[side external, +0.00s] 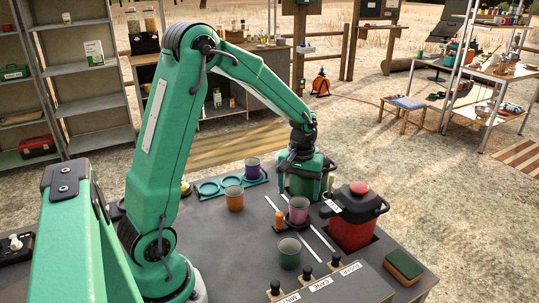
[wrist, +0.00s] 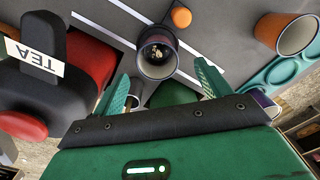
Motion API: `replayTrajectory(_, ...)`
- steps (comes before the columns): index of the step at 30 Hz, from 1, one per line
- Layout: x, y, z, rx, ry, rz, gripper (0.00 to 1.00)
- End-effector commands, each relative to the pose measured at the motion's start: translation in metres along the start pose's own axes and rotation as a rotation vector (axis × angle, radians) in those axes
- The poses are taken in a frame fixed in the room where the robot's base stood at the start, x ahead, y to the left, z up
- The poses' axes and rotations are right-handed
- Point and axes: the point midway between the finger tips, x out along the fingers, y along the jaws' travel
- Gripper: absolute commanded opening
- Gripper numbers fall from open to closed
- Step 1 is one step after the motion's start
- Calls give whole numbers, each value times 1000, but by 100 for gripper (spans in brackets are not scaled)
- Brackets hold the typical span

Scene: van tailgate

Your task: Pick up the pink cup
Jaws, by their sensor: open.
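The pink cup (side external: 298,211) stands upright on the dark tabletop between two white strips, just in front of my gripper in the side view. In the wrist view the pink cup (wrist: 156,69) shows its open mouth and dark inside, ahead of the gap between my fingers. My gripper (side external: 307,192) is low, pointing down, close behind the cup. In the wrist view my gripper (wrist: 162,76) is open, with one green finger to each side and nothing held. Whether a finger touches the cup cannot be told.
A red and black jug (side external: 350,218) labelled TEA stands close on the right. A small orange cylinder (side external: 279,220) is beside the cup on the left. Around are an orange cup (side external: 234,200), a green cup (side external: 289,255), a purple cup (side external: 252,169) and a teal ring holder (side external: 209,188).

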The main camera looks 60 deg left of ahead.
Motion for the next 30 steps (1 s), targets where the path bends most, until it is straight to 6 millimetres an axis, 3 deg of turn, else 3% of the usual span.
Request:
replayTrajectory(7, 20, 0, 1, 1, -3, -2, 76)
replayTrajectory(17, 27, 1, 1, 2, -2, -1, 76)
replayTrajectory(30, 70, 3, 2, 2, -3, -1, 76)
